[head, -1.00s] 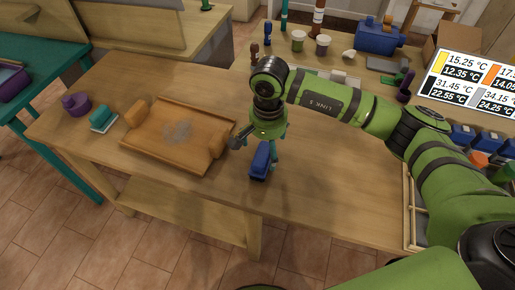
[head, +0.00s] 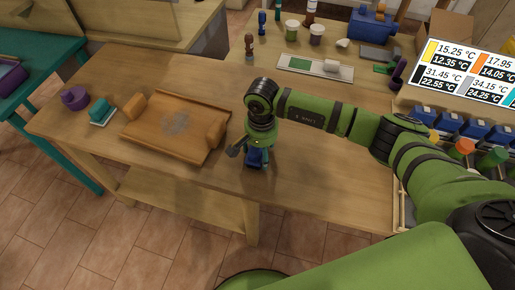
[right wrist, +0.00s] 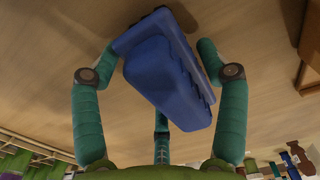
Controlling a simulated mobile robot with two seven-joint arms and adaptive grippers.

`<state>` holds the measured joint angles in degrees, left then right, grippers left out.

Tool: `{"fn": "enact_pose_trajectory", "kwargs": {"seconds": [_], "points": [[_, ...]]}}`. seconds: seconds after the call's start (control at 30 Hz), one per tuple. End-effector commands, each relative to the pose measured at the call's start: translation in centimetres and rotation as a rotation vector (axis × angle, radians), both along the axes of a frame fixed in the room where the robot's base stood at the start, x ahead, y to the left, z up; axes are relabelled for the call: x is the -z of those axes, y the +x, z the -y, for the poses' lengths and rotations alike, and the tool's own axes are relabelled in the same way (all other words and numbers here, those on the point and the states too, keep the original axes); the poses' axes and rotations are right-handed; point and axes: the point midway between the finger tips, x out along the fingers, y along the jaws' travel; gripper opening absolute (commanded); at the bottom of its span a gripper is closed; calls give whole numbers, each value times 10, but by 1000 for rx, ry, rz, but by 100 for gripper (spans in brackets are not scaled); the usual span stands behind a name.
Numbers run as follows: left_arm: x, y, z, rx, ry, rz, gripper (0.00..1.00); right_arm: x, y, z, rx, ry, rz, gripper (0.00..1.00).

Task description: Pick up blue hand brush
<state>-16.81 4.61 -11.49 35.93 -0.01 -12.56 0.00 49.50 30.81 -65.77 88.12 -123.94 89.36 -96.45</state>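The blue hand brush (head: 256,159) lies on the wooden table near its front edge, right of the orange tray. My right gripper (head: 259,152) points down over it and hides part of it. In the right wrist view the brush (right wrist: 160,65) fills the space between the fingers of my right gripper (right wrist: 157,48). Two fingers stand wide apart on either side of it, and a third shows behind it. The fingers look open; I cannot tell whether any touches the brush. My left gripper is not in view.
The orange tray (head: 165,143) with wooden blocks is close on the left. A teal-and-white brush (head: 102,111) and a purple object (head: 75,98) lie farther left. Cups, a blue box (head: 371,24) and a display panel (head: 466,75) stand behind. Table right of the gripper is clear.

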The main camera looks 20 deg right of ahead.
Motion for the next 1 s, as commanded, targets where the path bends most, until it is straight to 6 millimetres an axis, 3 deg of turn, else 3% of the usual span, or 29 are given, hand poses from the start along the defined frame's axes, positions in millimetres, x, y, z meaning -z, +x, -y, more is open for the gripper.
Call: {"fn": "enact_pose_trajectory", "kwargs": {"seconds": [0.4, 0.57, 0.67, 1.0], "points": [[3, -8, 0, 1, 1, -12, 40, -1, -1, 0, 0, -1, -2, 38], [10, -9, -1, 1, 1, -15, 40, -17, 0, 0, 0, -1, 3, 38], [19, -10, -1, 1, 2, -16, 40, -37, 1, 1, -1, -1, 7, 38], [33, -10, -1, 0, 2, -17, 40, -78, -67, -1, -4, 0, 2, 38]]}}
